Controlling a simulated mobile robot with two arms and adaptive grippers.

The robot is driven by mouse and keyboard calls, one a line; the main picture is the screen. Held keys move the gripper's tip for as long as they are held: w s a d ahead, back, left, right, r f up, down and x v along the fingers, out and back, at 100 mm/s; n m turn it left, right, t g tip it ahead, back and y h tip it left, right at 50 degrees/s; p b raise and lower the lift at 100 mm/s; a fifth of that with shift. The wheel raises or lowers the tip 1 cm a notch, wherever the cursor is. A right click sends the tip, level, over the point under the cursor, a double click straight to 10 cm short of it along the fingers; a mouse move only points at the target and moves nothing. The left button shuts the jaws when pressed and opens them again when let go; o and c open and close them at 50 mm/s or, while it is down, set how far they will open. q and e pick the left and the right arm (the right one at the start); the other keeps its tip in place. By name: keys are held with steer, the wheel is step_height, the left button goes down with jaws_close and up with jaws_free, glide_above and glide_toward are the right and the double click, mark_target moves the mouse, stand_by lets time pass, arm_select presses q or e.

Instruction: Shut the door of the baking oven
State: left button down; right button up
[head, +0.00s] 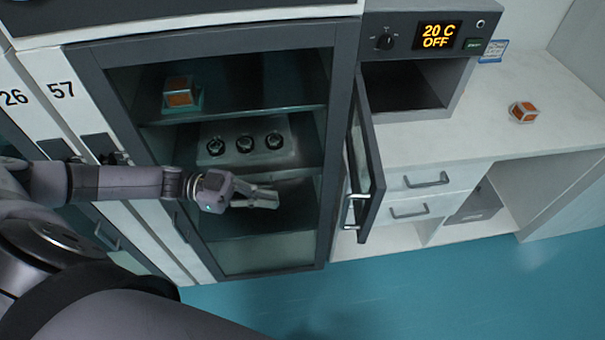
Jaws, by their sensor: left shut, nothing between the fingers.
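The baking oven (425,38) stands on the white counter at the upper right, with a display reading "20 C OFF". Its dark chamber (403,86) is exposed. The oven door (362,140) is open, hinged at the left side of the oven and swung out towards me, so I see it nearly edge-on. A pale handle (348,208) is on its near end. My left gripper (276,198) is shut and empty, in front of the tall cabinet, to the left of the door and apart from it. My right gripper is not in view.
The tall dark-framed cabinet (326,243) holds an orange-and-white block (179,92) and a grey rack with round knobs (245,143). The blue floor (450,290) in front is clear.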

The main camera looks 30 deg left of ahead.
arm_select(q)
steer(key=p+x, duration=0.5)
steer(key=x, duration=0.8)
steer(key=shift+d, duration=0.15)
